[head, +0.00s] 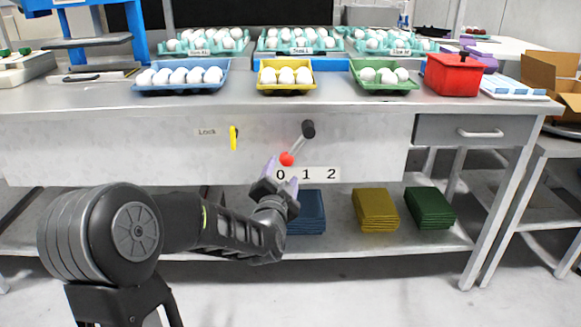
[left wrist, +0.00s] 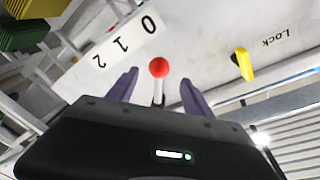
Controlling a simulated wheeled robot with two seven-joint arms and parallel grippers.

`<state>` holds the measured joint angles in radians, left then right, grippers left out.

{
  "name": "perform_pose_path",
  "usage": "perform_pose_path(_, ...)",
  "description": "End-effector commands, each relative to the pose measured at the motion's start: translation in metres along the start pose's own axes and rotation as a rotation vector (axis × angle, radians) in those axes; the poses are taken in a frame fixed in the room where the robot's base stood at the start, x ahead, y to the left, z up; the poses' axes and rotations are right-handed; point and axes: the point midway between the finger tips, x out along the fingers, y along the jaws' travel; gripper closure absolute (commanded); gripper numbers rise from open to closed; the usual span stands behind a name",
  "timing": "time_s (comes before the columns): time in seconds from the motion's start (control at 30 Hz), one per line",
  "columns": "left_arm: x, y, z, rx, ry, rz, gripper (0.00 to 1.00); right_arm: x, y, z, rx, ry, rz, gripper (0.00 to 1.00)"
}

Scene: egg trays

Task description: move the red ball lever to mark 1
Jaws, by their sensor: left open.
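The lever with the red ball (head: 287,159) hangs from a dark pivot (head: 308,129) on the grey front panel. It tilts down and left, with the ball just above the 0 of the mark plate (head: 318,174) reading 0, 1, 2. My left gripper (head: 281,176) is open just below and left of the ball. In the left wrist view the red ball (left wrist: 159,67) and its rod lie in the gap between the two purple fingers (left wrist: 158,90), the ball near the fingertips. I see no clear contact. My right gripper is out of view.
A yellow lock handle (head: 233,138) sits left of the lever beside its Lock label (head: 207,132). Above, the bench holds blue (head: 182,87), yellow (head: 286,87) and green (head: 381,86) egg trays and a red box (head: 453,75). Stacked trays (head: 376,209) lie on the lower shelf.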

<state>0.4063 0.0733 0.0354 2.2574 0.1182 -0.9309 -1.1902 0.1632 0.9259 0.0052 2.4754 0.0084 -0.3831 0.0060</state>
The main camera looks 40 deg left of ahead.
Motion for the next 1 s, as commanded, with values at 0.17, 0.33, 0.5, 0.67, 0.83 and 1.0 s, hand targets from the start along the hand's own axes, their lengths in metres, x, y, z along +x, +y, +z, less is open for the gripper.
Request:
perform_pose_path(0.17,0.001,0.001,0.0,-0.001,0.0,0.002,0.41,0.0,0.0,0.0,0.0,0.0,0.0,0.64)
perform_pose_path(0.33,0.011,0.002,0.001,-0.002,-0.001,0.002,0.41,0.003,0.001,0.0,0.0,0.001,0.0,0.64)
perform_pose_path(0.5,0.035,0.003,0.002,-0.002,-0.001,0.002,0.41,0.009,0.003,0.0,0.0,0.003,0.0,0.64)
perform_pose_path(0.67,0.06,0.004,0.001,-0.003,0.0,0.004,0.41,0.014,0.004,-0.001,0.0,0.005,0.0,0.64)
perform_pose_path(0.83,0.076,0.002,0.001,-0.002,-0.001,0.004,0.41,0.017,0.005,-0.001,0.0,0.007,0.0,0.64)
perform_pose_path(1.0,0.078,0.002,0.0,-0.002,-0.001,0.004,0.41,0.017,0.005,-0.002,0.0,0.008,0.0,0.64)
